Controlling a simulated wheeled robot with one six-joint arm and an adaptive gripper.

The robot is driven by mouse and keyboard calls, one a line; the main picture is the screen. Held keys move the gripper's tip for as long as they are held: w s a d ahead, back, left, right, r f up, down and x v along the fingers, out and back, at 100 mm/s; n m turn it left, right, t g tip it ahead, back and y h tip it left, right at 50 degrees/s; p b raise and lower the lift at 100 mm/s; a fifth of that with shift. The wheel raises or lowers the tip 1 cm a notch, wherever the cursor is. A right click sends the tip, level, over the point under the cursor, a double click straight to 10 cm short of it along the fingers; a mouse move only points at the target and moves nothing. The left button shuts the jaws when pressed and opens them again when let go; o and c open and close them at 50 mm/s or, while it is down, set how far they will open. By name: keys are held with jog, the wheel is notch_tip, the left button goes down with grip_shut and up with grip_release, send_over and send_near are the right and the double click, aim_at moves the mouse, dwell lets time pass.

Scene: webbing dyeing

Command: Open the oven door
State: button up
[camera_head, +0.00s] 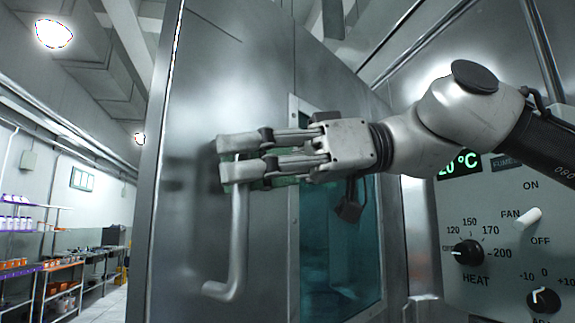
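The oven door (215,75) is a large brushed-metal panel with a tall teal window (340,245). It stands at an angle to the control panel, with the room showing past its left edge; I cannot tell how far ajar it is. The door handle (238,235) is a pale upright bar, bent towards the door at its lower end. My gripper (238,157) reaches in from the right at the handle's upper end. Its two fingers lie one above the other, close together, and appear shut on the top of the handle. The fingers hide that part of the handle.
The control panel (500,235) with knobs and a green display (460,163) is at the right, below my arm. Shelves (60,285) with bottles and orange containers line the wall at the far left. Open floor (108,303) shows left of the door.

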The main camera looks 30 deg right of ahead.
jog(key=f+v, duration=0.1)
jog(key=v, duration=0.5)
jog(key=shift+r, duration=0.2)
dwell(0.8)
